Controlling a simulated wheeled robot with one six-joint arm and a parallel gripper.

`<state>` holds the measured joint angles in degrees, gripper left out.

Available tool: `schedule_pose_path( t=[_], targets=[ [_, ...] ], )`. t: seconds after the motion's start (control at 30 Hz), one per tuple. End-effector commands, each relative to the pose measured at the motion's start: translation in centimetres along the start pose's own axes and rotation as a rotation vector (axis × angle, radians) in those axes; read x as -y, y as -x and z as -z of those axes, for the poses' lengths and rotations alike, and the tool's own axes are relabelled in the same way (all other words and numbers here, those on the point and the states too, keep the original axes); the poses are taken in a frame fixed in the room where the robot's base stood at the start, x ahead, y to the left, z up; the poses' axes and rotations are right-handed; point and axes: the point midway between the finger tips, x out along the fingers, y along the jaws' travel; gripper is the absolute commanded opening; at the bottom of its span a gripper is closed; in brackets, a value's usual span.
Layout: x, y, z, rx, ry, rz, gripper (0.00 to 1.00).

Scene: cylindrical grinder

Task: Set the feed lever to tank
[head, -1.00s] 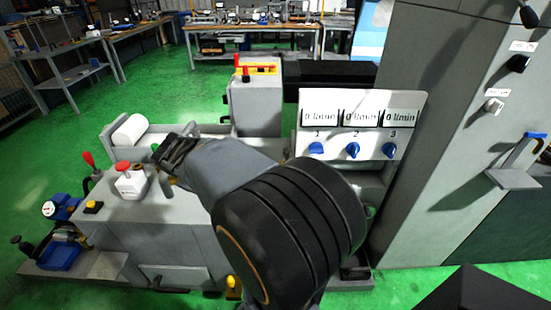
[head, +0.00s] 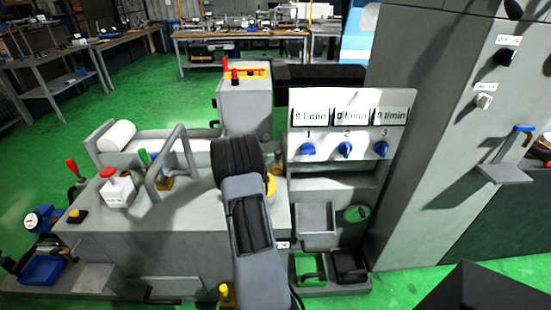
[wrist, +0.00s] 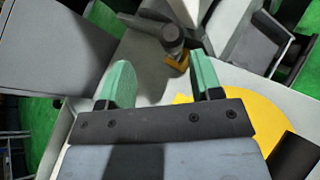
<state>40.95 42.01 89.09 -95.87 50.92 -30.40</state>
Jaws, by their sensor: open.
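My gripper (wrist: 160,78) is open, with two green fingers apart and nothing between them. In the wrist view a grey lever (wrist: 170,38) with a round hub and a yellow base lies just beyond the fingertips, its arm pointing left. I see no label that tells whether it is the feed lever. In the head view my own arm hides the gripper. Other levers there are a red-knobbed one (head: 71,166) and a green-handled one (head: 145,157) on the left, and a yellow-knobbed one (head: 226,292) low at the front.
A panel (head: 346,135) with several blue knobs and displays stands right of my arm. A grey bent rail (head: 186,150) rises left of it. A red button box (head: 117,188) sits on the machine top. A tall grey cabinet (head: 430,150) bounds the right. Green floor lies open behind.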

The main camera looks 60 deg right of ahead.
Motion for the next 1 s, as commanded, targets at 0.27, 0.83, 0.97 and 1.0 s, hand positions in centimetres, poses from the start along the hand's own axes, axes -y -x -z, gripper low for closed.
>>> schedule_pose_path(
  t=[0.27,0.83,0.97,1.0],
  targets=[
    [1.5,-3.3,3.2,0.0,-0.004,0.003,0.59],
    [1.4,-8.7,3.3,-0.002,-0.003,0.0,0.59],
    [1.4,-8.8,3.3,-0.002,-0.003,0.0,0.59],
    [1.4,-8.8,3.3,-0.002,-0.003,0.0,0.59]
  ],
)
